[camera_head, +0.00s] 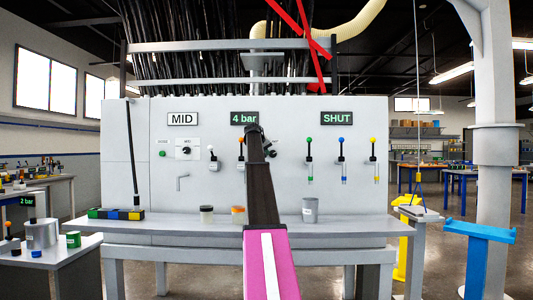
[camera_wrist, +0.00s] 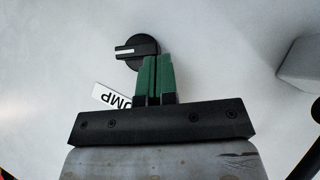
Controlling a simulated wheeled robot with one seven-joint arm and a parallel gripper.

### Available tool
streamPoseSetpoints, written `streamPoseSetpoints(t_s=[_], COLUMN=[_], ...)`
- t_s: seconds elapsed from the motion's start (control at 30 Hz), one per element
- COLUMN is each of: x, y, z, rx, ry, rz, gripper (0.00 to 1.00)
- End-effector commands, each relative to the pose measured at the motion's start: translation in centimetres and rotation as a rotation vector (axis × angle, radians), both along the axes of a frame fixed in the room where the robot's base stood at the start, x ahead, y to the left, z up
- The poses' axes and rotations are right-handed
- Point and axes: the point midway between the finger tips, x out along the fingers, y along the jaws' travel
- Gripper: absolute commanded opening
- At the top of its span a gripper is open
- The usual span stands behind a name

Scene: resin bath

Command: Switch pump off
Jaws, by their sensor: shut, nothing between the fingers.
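The pump switch is a round black knob with a white pointer line. In the wrist view the knob (camera_wrist: 136,48) sits on the pale panel, its line lying nearly level and towards the left. A white label (camera_wrist: 112,97) ending in "UMP" is beside it, partly covered by my gripper. My gripper (camera_wrist: 157,62) has green fingers, shut and empty. Their tips overlap the knob's lower right edge in the picture; I cannot tell whether they touch it. In the head view my dark arm reaches up to the panel (camera_head: 340,113) below the "4 bar" display (camera_head: 244,118) and hides part of this area.
A lever with an orange knob (camera_head: 241,140) stands just left of my arm. Green, blue and yellow levers (camera_head: 341,140) are to the right, below the "SHUT" display (camera_head: 337,118). A grey cup (camera_head: 310,210) and two small jars stand on the ledge below.

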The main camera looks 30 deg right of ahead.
Motion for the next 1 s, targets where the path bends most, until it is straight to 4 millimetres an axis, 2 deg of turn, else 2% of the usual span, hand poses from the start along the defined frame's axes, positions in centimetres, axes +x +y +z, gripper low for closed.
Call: streamPoseSetpoints(t_s=[1.0], x=[0.12], y=[0.27], z=[-0.73], rx=[-0.173], ry=[0.105], rz=[0.001], gripper=[0.0])
